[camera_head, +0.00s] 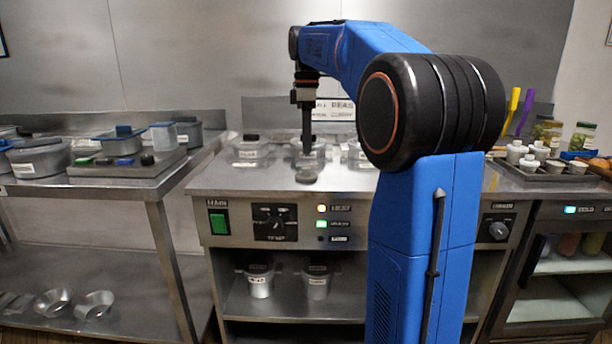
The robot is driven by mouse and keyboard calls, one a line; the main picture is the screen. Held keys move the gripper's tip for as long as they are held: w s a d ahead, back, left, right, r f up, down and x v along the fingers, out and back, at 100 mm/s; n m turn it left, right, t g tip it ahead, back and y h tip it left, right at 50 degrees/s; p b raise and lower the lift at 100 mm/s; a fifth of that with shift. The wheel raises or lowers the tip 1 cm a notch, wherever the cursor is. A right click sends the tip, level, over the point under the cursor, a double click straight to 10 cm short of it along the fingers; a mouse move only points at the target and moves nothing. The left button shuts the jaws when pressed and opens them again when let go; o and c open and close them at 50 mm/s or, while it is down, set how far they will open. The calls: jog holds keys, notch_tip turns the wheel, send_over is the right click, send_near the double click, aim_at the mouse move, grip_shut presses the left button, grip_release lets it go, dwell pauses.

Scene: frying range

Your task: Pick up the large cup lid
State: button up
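My gripper (306,148) points straight down over the steel counter of the frying range. Its dark fingers show as one narrow strip, so I cannot tell whether they are open or shut. A small round, greyish, see-through piece (306,176) is just below the fingertips, near the counter's front. It may be the large cup lid, but it is too small to be sure. I cannot tell whether the fingertips touch it.
Lidded containers (250,151) stand in a row along the back of the counter (232,180). Control knobs line its front panel. A side table at left holds pans and tubs (40,158). A tray with small jars (537,152) is at right. Two lidded cups (259,281) stand on the shelf below.

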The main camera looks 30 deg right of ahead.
aim_at(306, 173)
jog(key=shift+s+a+f, duration=0.1)
jog(key=shift+f, duration=1.5)
jog(key=shift+s+a+f, duration=0.1)
jog(key=shift+f, duration=1.5)
grip_shut()
